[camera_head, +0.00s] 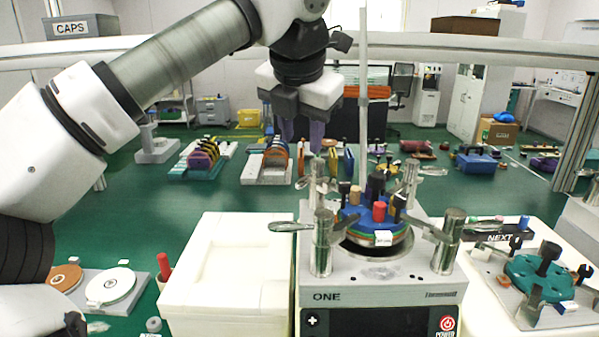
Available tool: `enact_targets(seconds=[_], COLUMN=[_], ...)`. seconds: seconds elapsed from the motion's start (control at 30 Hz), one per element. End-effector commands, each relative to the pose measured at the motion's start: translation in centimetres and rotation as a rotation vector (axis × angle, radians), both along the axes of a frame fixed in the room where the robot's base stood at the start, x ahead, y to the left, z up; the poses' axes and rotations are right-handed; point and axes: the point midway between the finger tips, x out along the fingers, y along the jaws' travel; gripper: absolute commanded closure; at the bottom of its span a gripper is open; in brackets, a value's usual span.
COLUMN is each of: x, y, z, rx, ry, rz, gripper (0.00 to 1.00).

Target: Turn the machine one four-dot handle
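The machine marked ONE (380,293) stands on the bench at the front centre, with a "+" button and a red POWER mark on its dark front panel. Metal posts with lever handles stand around its blue-topped round plate: front left post (323,243), front right post (448,242), back left post (317,183) and back right post (410,180). The front left lever (290,226) points left. I cannot make out dots on any handle. My gripper (302,138) hangs above and behind the back left post, its purple fingers pointing down, apart and empty.
A thin upright rod (363,100) rises behind the plate, right of my gripper. A white box (226,280) stands left of the machine. A red peg (164,266) and discs are at the lower left.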

Motion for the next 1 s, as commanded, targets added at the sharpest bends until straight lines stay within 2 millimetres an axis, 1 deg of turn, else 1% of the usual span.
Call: enact_targets(seconds=[0.03, 0.2, 0.3, 0.43, 0.6, 0.87, 0.9, 1.0], x=[0.4, 2.0, 2.7, 3.5, 3.9, 4.0, 4.0, 4.0], y=[0.0, -0.1, -0.3, -0.4, -0.4, -0.4, -0.4, -0.4], z=[-1.1, -4.3, -5.9, -7.5, -8.6, -8.7, -8.7, -8.7], rx=[0.002, -0.001, -0.003, -0.003, -0.003, -0.003, -0.003, -0.003], ry=[0.003, 0.002, 0.003, 0.002, 0.001, 0.000, 0.000, 0.000], rz=[0.001, -0.002, -0.004, -0.005, -0.003, -0.002, -0.002, -0.002], gripper=[0.63, 0.63, 0.63, 0.63, 0.63, 0.63, 0.64, 0.77])
